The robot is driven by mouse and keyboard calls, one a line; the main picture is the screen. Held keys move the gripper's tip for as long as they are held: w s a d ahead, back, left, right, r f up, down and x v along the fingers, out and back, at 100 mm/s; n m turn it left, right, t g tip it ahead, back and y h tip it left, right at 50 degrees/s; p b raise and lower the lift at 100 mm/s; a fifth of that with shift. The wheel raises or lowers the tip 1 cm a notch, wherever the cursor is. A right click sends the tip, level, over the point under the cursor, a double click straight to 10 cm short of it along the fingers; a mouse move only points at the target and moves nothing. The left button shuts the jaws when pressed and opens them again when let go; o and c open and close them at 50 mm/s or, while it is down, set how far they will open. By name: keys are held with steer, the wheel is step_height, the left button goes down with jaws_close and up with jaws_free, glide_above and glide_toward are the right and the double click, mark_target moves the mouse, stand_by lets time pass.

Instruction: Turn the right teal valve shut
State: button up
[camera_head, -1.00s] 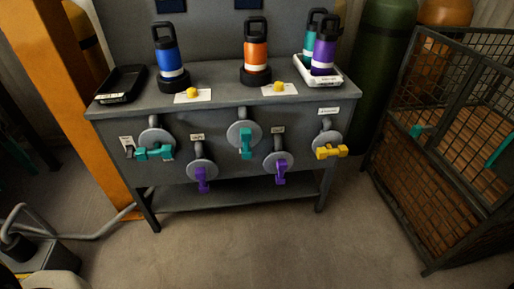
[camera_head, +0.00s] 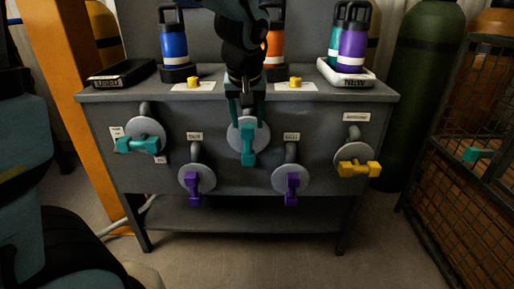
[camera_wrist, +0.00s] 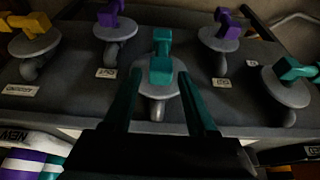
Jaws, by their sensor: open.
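The right teal valve (camera_head: 248,146) is the middle one on the grey bench front, its handle hanging upright on a round grey disc. It also shows in the wrist view (camera_wrist: 161,66), straight ahead. My gripper (camera_head: 247,118) is open and points down in front of that disc's upper part. In the wrist view its two fingers (camera_wrist: 160,74) stand either side of the disc, apart from the handle; I cannot tell the exact depth. The left teal valve (camera_head: 140,145) has its handle lying sideways.
Purple valves (camera_head: 193,188) and (camera_head: 292,188) hang lower on either side. A yellow valve (camera_head: 357,168) is at right. Bottles, including a blue one (camera_head: 173,45), a black tray (camera_head: 122,74) and a white tray (camera_head: 345,74) stand on the bench top. A wire cage (camera_head: 470,150) stands right.

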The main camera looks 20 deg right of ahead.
mark_target(248, 136)
steer(key=b+x, duration=0.1)
steer(key=x, duration=0.8)
steer(key=shift+f, duration=0.2)
jaws_close()
